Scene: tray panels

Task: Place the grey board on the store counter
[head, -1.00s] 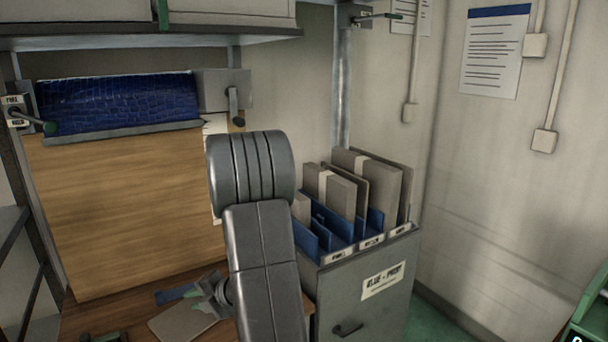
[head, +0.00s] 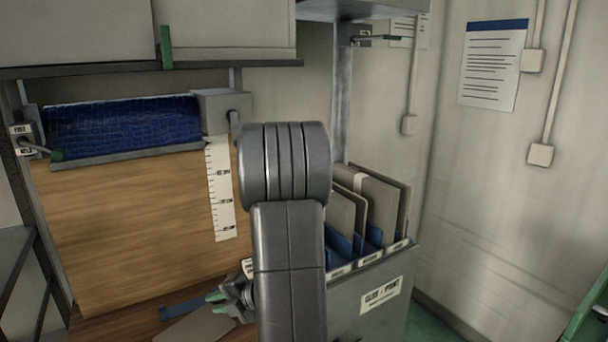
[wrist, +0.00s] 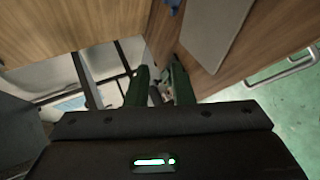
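A flat grey board (head: 195,329) shows at the bottom of the head view, partly cut off by the frame edge, over a brown wooden surface (head: 105,326). The board also shows in the wrist view (wrist: 215,35), against wood grain, beyond the right finger. My gripper (head: 214,297) has green-tipped fingers just above the board in the head view. In the wrist view my gripper (wrist: 158,82) has its fingers apart, with nothing clearly held between them. I cannot tell which surface is the store counter.
A grey cabinet (head: 365,305) with blue slots holding several grey-brown boards (head: 382,198) stands right of my arm. Behind are a large wooden panel (head: 120,225), a blue roll (head: 120,127) and a hanging ruler strip (head: 221,190). A white cabinet overhangs above.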

